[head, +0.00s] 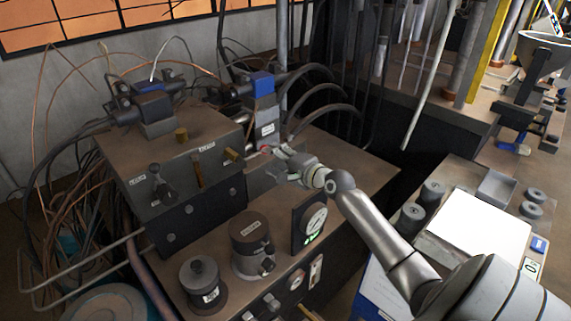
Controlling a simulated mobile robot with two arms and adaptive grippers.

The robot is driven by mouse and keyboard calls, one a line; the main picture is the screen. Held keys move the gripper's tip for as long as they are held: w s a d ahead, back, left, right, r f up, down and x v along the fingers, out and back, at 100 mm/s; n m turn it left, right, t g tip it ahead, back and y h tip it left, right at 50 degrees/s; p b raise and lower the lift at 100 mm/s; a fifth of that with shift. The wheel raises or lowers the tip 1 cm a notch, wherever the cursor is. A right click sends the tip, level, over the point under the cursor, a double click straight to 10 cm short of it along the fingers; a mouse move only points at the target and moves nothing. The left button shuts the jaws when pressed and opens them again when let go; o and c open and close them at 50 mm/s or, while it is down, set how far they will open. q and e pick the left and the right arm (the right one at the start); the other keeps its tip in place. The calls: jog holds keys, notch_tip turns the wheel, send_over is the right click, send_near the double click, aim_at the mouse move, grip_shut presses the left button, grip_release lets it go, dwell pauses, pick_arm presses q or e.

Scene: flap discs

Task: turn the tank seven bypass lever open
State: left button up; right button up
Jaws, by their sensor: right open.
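My right gripper (279,159) is open. It comes in from the right, over the bench beside the right edge of a grey valve block (215,190). A brass-coloured lever (232,155) sticks out at that block's right side, a short way left of my fingertips. A second brass lever (198,171) stands on the front edge of the block, beside a small white label (207,147). The label is too small to read, so I cannot tell which lever is tank seven's bypass. A small red part (265,150) shows by my fingertips. My left gripper is out of view.
A black knob (160,187) sits on the block's front. Black hoses (315,90) arch behind the gripper. Bare bench top (350,165) lies right of it.

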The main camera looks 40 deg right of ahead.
jog(key=shift+v, duration=2.2)
